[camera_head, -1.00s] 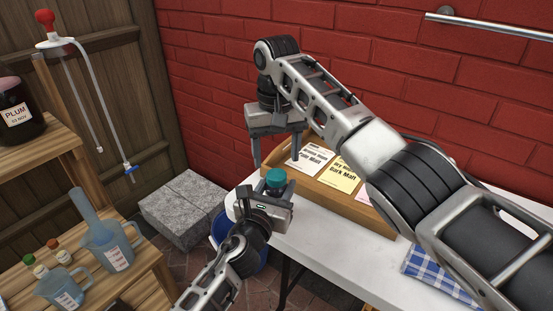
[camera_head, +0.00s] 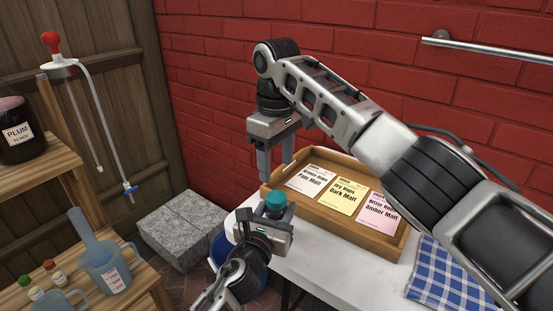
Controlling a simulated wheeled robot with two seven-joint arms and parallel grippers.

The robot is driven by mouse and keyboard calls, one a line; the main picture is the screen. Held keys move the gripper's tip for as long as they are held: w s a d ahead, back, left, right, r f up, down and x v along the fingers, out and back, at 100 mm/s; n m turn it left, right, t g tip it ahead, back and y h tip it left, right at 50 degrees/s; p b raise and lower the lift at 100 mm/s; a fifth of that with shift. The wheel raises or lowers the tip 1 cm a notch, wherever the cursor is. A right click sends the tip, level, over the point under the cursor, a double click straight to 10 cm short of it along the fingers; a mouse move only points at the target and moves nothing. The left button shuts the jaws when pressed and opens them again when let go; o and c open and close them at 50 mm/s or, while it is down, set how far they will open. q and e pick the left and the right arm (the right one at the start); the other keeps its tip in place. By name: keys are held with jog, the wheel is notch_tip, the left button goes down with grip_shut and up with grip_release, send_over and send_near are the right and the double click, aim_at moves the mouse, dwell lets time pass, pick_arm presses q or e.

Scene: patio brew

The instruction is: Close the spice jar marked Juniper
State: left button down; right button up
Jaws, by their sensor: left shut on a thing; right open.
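A small jar with a teal lid (camera_head: 276,201) is held by my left gripper (camera_head: 272,217), near the left end of the white table. The gripper is shut on the jar and hides most of its body. No label on it can be read. I cannot tell whether the lid is fully seated. My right gripper (camera_head: 276,164) is open with its fingers pointing down. It is above and slightly behind the jar, apart from the lid, with nothing between its fingers.
A wooden tray (camera_head: 401,243) with several malt packets stands on the white table (camera_head: 340,273), behind and right of the jar. A blue checked cloth (camera_head: 440,275) lies at the right. Wooden shelves at left hold a plum jar (camera_head: 20,130) and measuring jugs (camera_head: 104,270).

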aim_at(277, 196)
jog(key=shift+f, duration=0.1)
jog(key=shift+f, duration=3.95)
jog(key=c, duration=1)
jog(key=o, duration=1.2)
jog(key=shift+c, duration=0.2)
notch_tip(277, 196, up, 12)
